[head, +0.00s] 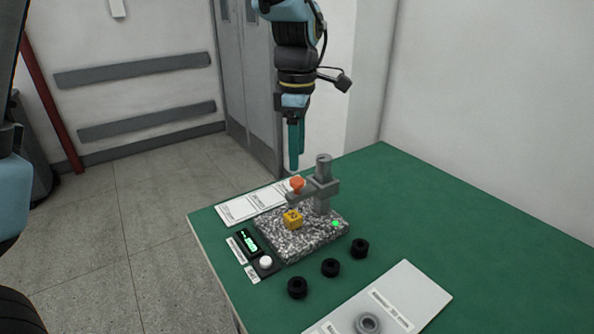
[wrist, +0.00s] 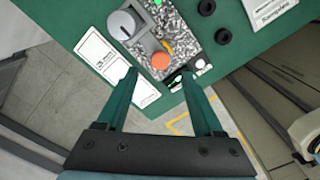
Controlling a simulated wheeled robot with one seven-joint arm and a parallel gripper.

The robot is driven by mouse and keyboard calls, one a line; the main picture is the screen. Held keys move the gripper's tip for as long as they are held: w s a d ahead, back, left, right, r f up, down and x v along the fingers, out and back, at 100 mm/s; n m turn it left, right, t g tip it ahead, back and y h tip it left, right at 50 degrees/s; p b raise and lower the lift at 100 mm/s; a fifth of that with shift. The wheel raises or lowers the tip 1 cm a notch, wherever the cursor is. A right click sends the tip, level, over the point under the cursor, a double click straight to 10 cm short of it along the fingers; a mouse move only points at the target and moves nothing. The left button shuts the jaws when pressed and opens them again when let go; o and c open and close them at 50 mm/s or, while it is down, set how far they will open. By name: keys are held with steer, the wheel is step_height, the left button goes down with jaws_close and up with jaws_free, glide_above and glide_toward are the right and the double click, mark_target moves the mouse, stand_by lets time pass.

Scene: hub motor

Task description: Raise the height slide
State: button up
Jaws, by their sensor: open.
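A grey height slide (head: 314,191) sits on an upright grey column (head: 323,168) that rises from a speckled stone base (head: 309,241). An orange knob (head: 297,183) is at the slide's left end. A small yellow part (head: 292,218) is below the knob, over the base. My gripper (head: 294,165) points down above the knob, apart from it. In the wrist view my gripper (wrist: 160,74) is open and empty, and the orange knob (wrist: 160,61) shows between the fingertip lines. The round column top (wrist: 122,24) is up and to the left there.
A small display (head: 249,242) and a white button (head: 265,262) are at the base's front left. Several black rings, one here (head: 330,267), lie in front. A white labelled card (head: 238,208) and a grey board (head: 412,290) lie on the green table (head: 460,230). The table's right side is clear.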

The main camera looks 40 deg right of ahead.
step_height(320, 180, up, 5)
steer(key=shift+f, duration=0.1)
stand_by(0.6)
steer(key=w+a+f+m, duration=0.25)
steer(key=w+a, duration=0.35)
steer(key=a, duration=0.5)
steer(key=w+a+f+m, duration=0.25)
steer(key=w+a, duration=0.45)
steer(key=a, duration=0.4)
steer(key=s+a+f+m, duration=0.2)
steer(key=a, duration=0.7)
steer(key=s+a+f+m+t, duration=0.1)
steer(key=s+a+f+m, duration=0.1)
steer(key=a, duration=0.8)
steer(key=shift+a+f+m+t, duration=0.25)
steer(key=shift+f+m+t, duration=0.05)
steer(key=shift+f, duration=0.45)
